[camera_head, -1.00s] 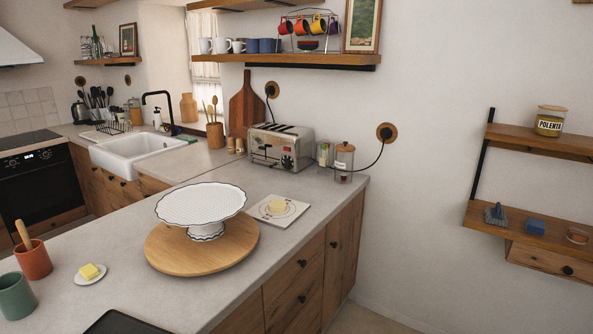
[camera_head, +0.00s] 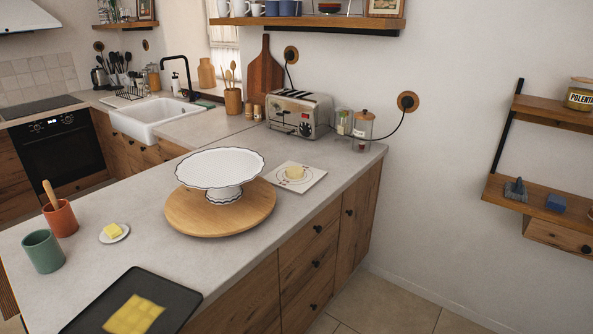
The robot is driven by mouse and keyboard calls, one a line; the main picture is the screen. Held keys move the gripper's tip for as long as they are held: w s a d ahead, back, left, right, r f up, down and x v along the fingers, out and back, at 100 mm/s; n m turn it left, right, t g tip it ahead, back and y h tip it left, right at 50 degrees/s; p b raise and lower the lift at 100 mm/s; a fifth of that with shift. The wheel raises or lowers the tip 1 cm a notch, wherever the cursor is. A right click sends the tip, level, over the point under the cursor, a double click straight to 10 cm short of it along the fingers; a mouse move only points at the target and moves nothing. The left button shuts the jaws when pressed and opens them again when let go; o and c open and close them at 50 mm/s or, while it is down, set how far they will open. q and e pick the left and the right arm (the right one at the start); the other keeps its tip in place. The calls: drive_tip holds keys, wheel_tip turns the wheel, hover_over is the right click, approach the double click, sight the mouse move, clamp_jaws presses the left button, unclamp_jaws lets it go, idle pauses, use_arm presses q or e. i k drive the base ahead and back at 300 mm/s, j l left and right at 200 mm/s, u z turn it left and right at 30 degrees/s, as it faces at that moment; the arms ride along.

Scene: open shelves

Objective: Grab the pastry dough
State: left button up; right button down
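A small pale yellow lump (camera_head: 295,173), which looks like the pastry dough, rests on a square white board (camera_head: 311,181) with printed rings. The board lies on the counter to the right of the cake stand, in front of the toaster. Neither of my grippers is in view.
A white cake stand (camera_head: 220,167) stands on a round wooden board (camera_head: 190,221). A dark tray (camera_head: 171,287) with a yellow slab (camera_head: 134,315) lies at the front. Butter (camera_head: 113,230) on a saucer, a green cup (camera_head: 43,252) and an orange cup (camera_head: 61,219) stand left. A toaster (camera_head: 298,114) stands behind.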

sight(294, 172)
drive_tip(key=i+l+u, duration=0.1)
drive_tip(key=l, duration=0.25)
drive_tip(key=i+l, duration=0.25)
drive_tip(key=i+l+u, duration=0.15)
drive_tip(key=l, duration=0.35)
drive_tip(key=i+l+u, duration=0.1)
drive_tip(key=l, duration=0.25)
drive_tip(key=i+l, duration=0.2)
drive_tip(key=l, duration=0.2)
drive_tip(key=i+l+u, duration=0.15)
drive_tip(key=l, duration=0.25)
